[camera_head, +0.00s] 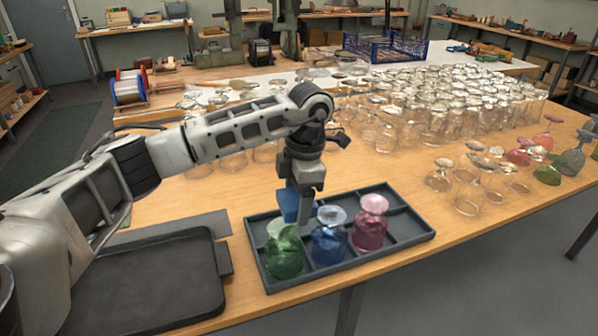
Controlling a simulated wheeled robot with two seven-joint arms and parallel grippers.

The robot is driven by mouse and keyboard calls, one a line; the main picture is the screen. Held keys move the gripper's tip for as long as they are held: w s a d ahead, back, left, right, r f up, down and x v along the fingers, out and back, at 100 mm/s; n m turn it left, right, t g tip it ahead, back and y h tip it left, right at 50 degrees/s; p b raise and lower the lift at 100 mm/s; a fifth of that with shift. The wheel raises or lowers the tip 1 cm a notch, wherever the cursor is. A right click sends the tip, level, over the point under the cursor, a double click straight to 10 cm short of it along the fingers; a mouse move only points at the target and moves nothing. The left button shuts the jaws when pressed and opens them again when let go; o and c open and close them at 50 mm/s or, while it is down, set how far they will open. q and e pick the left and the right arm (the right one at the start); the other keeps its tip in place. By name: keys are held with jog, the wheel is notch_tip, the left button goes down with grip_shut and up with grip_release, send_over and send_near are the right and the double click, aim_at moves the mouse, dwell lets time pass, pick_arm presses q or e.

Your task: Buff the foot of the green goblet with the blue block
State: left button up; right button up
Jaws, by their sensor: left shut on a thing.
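A green goblet (284,257) stands upside down in the front left compartment of a dark divided tray (352,262), with its pale round foot (282,232) on top. My left gripper (304,196) points down over the tray, shut on a blue block (289,206). The block is just behind and above the green goblet's foot; I cannot tell whether they touch. A blue goblet (330,245) and a pink goblet (370,230) also stand upside down in the tray, to the right. My right gripper is out of view.
An empty black tray (150,280) lies at left under my left arm. Many clear glasses (430,95) crowd the table behind. Several coloured goblets (548,172) stand at the far right.

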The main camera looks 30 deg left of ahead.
pick_arm(q)
jog(key=shift+r+p, duration=1)
jog(key=shift+r, duration=1.15)
jog(key=shift+f, duration=0.1)
